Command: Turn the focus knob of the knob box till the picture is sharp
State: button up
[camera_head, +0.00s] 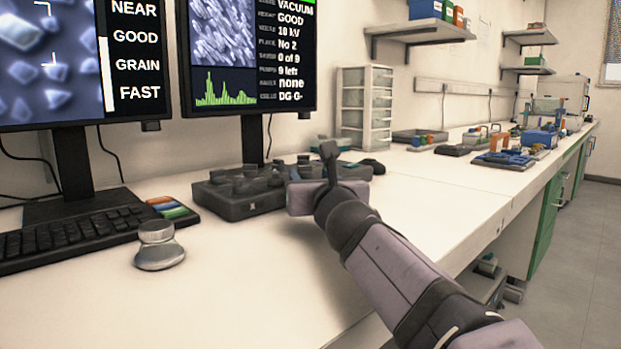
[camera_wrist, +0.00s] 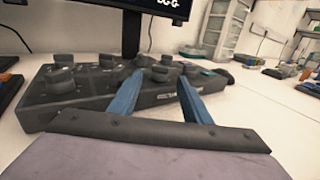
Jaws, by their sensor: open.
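The dark grey knob box (camera_head: 240,206) lies on the bench in front of the right monitor, with several knobs on top. In the wrist view the knob box (camera_wrist: 85,90) fills the left and middle. My gripper (camera_wrist: 159,78) is open, its two blue fingers apart at the box's near edge. A round knob (camera_wrist: 159,72) shows between and beyond the fingertips; I see no finger closed on it. I cannot tell which knob is the focus knob. The left monitor (camera_head: 50,60) shows pale, soft-edged crystals beside "NEAR", "GOOD", "GRAIN" and "FAST".
A keyboard (camera_head: 75,232) and a silver round knob-like device (camera_head: 158,246) are to the left. The right monitor (camera_head: 250,55) stands behind the box. A drawer tower (camera_head: 366,108) and a dark mouse-like object (camera_head: 372,166) are beyond. The bench front is clear.

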aim_at(305, 167)
jog(key=shift+s+d+r+p, duration=0.15)
jog(key=shift+s+p, duration=0.05)
jog(key=shift+p, duration=0.45)
jog(key=shift+s+d, duration=0.1)
jog(key=shift+s+d+h+p, duration=0.15)
jog(key=shift+s+h+p, duration=0.2)
jog(key=shift+p, duration=0.6)
jog(key=shift+s+a+r+p, duration=0.2)
jog(key=shift+s+p, duration=0.5)
jog(key=shift+p, duration=0.15)
jog(key=shift+w+a+p, duration=0.15)
jog(key=shift+w+a, duration=0.1)
jog(key=shift+w, duration=0.95)
jog(key=shift+w+a+p, duration=0.15)
jog(key=shift+w+a, duration=0.1)
jog(key=shift+w, duration=0.95)
jog(key=shift+w+a+p, duration=0.15)
jog(key=shift+w+a, duration=0.1)
jog(key=shift+w, duration=0.95)
jog(key=shift+c, duration=0.2)
jog(key=c, duration=1)
